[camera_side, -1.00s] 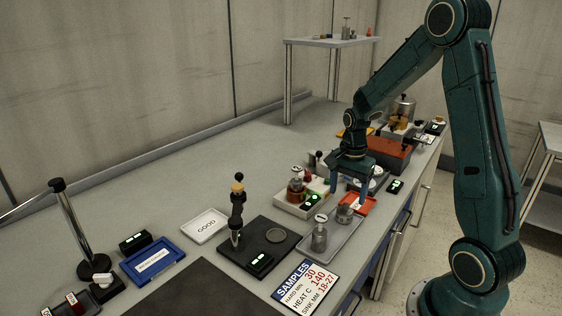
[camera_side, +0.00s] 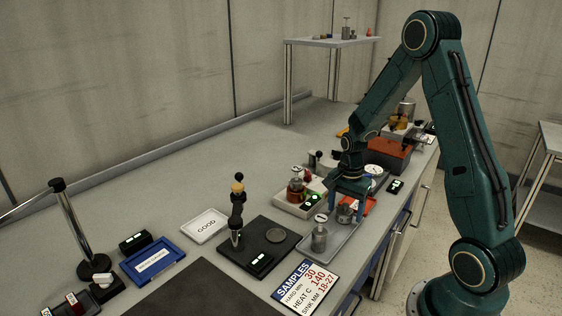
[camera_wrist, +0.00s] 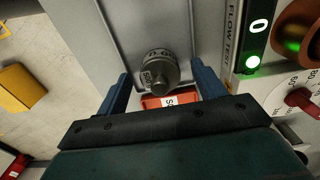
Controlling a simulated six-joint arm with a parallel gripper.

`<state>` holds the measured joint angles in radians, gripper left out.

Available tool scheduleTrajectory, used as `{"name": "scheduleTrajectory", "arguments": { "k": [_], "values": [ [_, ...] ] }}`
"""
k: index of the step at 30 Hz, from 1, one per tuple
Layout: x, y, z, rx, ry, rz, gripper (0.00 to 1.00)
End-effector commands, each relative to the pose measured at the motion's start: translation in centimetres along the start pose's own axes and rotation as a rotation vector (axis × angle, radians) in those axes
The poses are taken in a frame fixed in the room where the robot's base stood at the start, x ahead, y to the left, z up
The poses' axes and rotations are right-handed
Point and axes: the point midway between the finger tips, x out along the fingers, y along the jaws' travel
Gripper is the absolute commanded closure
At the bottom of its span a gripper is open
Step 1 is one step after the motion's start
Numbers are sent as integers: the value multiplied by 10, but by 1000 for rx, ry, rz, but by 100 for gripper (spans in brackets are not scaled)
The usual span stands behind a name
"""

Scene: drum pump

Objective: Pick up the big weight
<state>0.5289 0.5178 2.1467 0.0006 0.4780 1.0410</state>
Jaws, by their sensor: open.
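Two grey metal weights stand in a grey tray (camera_side: 338,243) near the bench's front edge. One is a taller weight with a knob (camera_side: 319,236); the other is a squat weight (camera_side: 345,213) behind it. My gripper (camera_side: 347,206) points down over the squat weight, with its blue fingers open on either side. In the wrist view the squat weight (camera_wrist: 158,76) has a dark knob and a printed label, and sits between the open fingertips (camera_wrist: 160,73). The taller weight is out of the wrist view. Contact between fingers and weight cannot be told.
A flow test unit with a lit green display (camera_side: 312,199) stands left of the tray. The bench's back left is clear.

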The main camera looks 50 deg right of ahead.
Motion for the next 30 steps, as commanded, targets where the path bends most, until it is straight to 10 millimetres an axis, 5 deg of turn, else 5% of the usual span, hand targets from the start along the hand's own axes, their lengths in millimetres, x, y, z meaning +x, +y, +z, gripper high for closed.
{"name": "scheduleTrajectory", "arguments": {
  "k": [17,27,30],
  "values": [
    [3,0,0,0,1,0,31],
    [3,0,0,0,1,0,96],
    [2,0,0,0,1,-2,96]
  ]
}}
